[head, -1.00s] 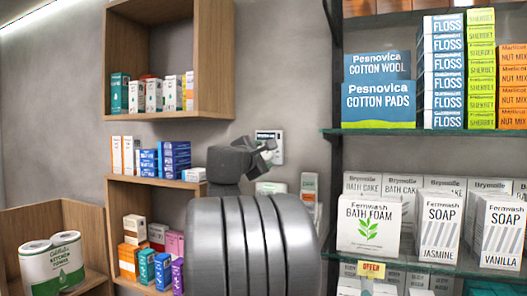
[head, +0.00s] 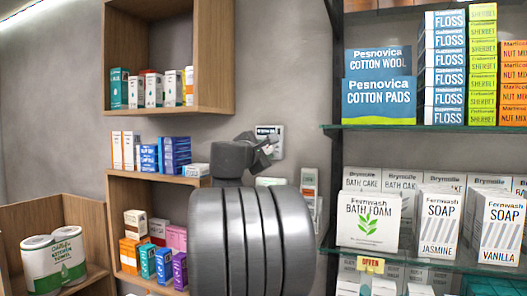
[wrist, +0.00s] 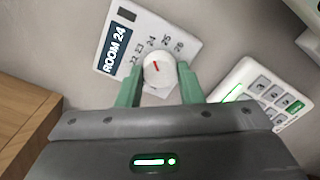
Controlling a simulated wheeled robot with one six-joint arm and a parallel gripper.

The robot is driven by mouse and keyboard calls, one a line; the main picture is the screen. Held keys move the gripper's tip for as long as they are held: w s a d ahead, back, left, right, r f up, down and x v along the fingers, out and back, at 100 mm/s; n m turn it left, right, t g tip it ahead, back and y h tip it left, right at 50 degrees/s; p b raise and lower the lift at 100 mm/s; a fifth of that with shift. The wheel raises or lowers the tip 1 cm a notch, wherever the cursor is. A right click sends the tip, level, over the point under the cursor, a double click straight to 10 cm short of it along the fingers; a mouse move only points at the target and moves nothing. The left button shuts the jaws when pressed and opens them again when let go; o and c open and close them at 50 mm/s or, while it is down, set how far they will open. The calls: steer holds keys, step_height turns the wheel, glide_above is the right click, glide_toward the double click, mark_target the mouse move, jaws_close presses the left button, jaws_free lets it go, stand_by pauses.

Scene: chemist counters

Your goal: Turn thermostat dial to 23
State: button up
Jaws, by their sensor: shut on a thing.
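The thermostat is a white wall plate (wrist: 180,22) with a dark display reading ROOM 24; it also shows in the head view (head: 276,146), partly behind my gripper. Its round white dial (wrist: 158,76) has a red mark and numbers 22 to 26 around its upper side. The red mark slants toward the upper left in the wrist view; the exact number it points at is hard to tell. My gripper (wrist: 160,86) has its green fingers on either side of the dial and is shut on it. In the head view my gripper (head: 265,150) is at the thermostat.
A white keypad (wrist: 231,80) is on the wall close to the right finger. A wooden shelf edge (wrist: 22,115) is at the left of the wrist view. In the head view, stocked wooden shelves (head: 155,182) stand left and glass shelves (head: 430,130) right.

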steer(key=shift+n+p, duration=0.95)
steer(key=shift+n, duration=1.65)
steer(key=o, duration=1)
steer(key=b+v, duration=0.4)
steer(key=v, duration=0.9)
steer(key=shift+s+a, duration=0.15)
steer(key=shift+s, duration=0.25)
steer(key=p+x, duration=0.4)
steer(key=x, duration=1)
